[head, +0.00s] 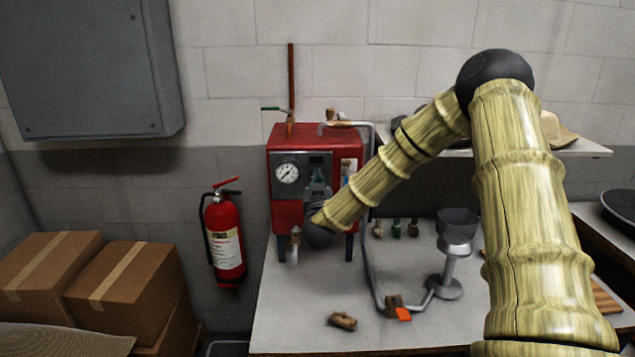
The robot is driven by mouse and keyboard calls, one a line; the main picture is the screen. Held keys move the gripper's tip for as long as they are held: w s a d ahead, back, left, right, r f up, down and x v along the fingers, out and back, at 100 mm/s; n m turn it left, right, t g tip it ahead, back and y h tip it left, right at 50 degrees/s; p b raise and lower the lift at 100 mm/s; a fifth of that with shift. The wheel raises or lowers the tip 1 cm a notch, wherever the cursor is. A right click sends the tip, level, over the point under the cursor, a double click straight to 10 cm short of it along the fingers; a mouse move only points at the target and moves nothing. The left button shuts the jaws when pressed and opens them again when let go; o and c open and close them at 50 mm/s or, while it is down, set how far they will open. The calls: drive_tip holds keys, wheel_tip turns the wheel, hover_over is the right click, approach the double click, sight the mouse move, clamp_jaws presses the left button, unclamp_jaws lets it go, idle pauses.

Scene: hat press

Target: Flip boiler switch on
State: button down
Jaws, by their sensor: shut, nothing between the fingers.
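The red boiler (290,146) stands on the worktable against the wall, with a round white gauge (287,172) on its front. My arm reaches in from the right, and my gripper (318,180) is at the boiler's front face, just right of the gauge. Its fingers point up toward a small dark panel (318,159). The fingers look closed, with nothing seen between them. I cannot tell whether they touch the panel. The boiler switch is not clearly visible; my gripper and wrist cover part of the front. A small label (348,168) is at the front's right side.
A pipe (368,265) runs down from the boiler to a metal stand (454,255) on the table (290,320). A wooden piece (343,321) lies near the front. A fire extinguisher (224,235) hangs left. Boxes (125,285) are stacked at left. A shelf (590,150) holds hats.

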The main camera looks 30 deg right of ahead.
drive_tip(key=shift+w, duration=0.1)
idle(0.3)
drive_tip(key=shift+w+d+r+g+y+p, duration=0.25)
drive_tip(key=shift+r+g+y+p, duration=0.2)
drive_tip(key=shift+g+p, duration=0.4)
drive_tip(key=r+b+v, duration=0.2)
drive_tip(key=b+v, duration=0.1)
drive_tip(key=v, duration=1)
drive_tip(key=shift+s+a+r+t, duration=0.15)
drive_tip(key=shift+s+a+t, duration=0.1)
drive_tip(key=shift+t, duration=0.1)
drive_tip(key=shift+s, duration=0.1)
